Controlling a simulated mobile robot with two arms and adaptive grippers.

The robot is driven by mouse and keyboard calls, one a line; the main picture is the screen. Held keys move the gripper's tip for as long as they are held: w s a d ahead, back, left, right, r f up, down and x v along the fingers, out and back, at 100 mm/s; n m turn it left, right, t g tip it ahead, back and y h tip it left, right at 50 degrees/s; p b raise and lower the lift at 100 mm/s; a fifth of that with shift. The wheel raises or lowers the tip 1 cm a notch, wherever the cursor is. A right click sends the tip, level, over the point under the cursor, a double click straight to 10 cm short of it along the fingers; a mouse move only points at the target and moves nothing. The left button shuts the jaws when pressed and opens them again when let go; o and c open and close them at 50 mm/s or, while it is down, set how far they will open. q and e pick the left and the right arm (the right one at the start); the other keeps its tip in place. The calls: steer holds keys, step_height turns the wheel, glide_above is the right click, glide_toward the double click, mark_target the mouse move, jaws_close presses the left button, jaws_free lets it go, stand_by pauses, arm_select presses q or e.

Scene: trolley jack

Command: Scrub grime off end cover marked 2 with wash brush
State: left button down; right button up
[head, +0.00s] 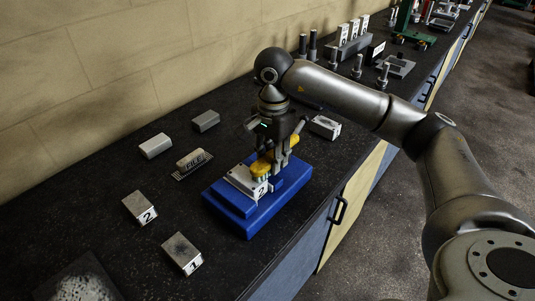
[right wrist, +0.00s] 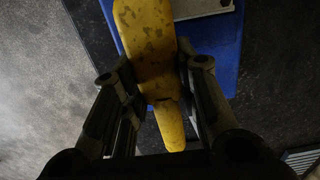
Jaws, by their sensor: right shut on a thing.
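My right gripper (head: 278,150) is shut on a yellow wash brush (head: 262,168), above a blue fixture (head: 248,222). The end cover marked 2 (head: 239,180), a light grey plate, lies on the fixture with its number tag facing front. The brush head overlaps the cover's right part; I cannot tell whether the bristles touch it. Grime on the cover is too small to make out. In the right wrist view the brush (right wrist: 150,45) runs between the two fingers, its yellow body dark-spotted. The cover's edge (right wrist: 203,7) shows at the top there. My left gripper is not in view.
Metal blocks marked 2 (head: 138,207) and 1 (head: 183,254) stand left of the fixture on the dark bench (head: 105,180). Grey blocks (head: 155,146) and a brush-like item (head: 193,162) lie behind. A small block (head: 325,127) is right of the gripper; a wall runs along the back.

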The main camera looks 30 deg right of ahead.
steer(key=shift+s+d, duration=0.2)
steer(key=shift+s, duration=0.2)
steer(key=shift+w+a, duration=0.25)
steer(key=shift+w, duration=0.35)
steer(key=shift+w+a, duration=0.2)
steer(key=shift+w, duration=0.4)
steer(key=shift+w+a+f, duration=0.1)
steer(key=shift+w+a, duration=0.1)
steer(key=shift+w, duration=0.25)
steer(key=shift+w+a, duration=0.15)
steer(key=shift+w, duration=0.3)
steer(key=shift+w+a, duration=0.2)
steer(key=shift+w, duration=0.35)
steer(key=shift+w+a, duration=0.15)
steer(key=shift+w, duration=0.4)
steer(key=shift+r, duration=0.2)
step_height(320, 180, up, 7)
steer(key=p, duration=0.3)
steer(key=shift+p, duration=0.4)
steer(key=shift+f, duration=0.15)
